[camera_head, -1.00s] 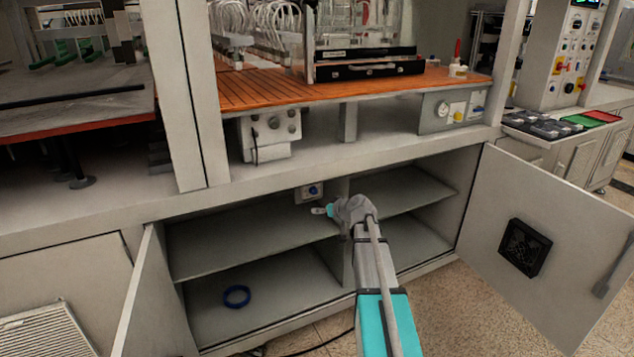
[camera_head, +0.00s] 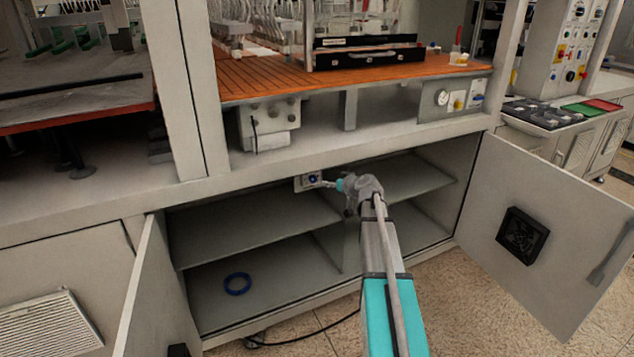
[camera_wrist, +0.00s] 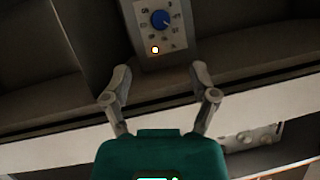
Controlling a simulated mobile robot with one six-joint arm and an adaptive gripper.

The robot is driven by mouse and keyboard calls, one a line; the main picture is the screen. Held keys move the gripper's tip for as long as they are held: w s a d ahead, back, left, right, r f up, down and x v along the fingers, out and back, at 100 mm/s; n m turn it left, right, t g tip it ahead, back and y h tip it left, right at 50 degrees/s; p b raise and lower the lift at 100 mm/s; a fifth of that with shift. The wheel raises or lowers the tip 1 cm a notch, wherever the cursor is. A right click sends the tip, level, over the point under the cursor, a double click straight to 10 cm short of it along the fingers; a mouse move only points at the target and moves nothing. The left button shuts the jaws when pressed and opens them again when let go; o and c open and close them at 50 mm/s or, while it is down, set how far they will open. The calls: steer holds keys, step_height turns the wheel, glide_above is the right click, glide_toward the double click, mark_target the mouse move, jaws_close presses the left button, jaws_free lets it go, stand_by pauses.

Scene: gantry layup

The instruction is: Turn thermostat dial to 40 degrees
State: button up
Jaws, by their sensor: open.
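The thermostat (camera_head: 308,181) is a small pale box under the top edge of the open cabinet, near its middle. Its blue dial (camera_wrist: 160,19) shows at the top of the wrist view, on a light plate with markings around it. A lit orange-white lamp (camera_wrist: 155,50) sits below the dial in that view. The numbers are too small to read. My gripper (camera_wrist: 158,80) is open and empty, its fingers spread on either side of the thermostat in the wrist view, with the dial beyond the fingertips. In the head view my gripper (camera_head: 330,184) is just right of the thermostat.
The cabinet has a middle shelf (camera_head: 255,225) and a blue ring (camera_head: 237,283) on its floor. Its right door (camera_head: 545,230) and left door (camera_head: 145,290) stand open. A black cable (camera_head: 320,335) lies on the floor in front.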

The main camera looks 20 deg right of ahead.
mark_target(315, 179)
steer(key=b+x, duration=0.4)
steer(key=x, duration=0.8)
steer(key=shift+c, duration=0.3)
jaws_close()
steer(key=shift+d, duration=0.3)
steer(key=shift+a, duration=0.1)
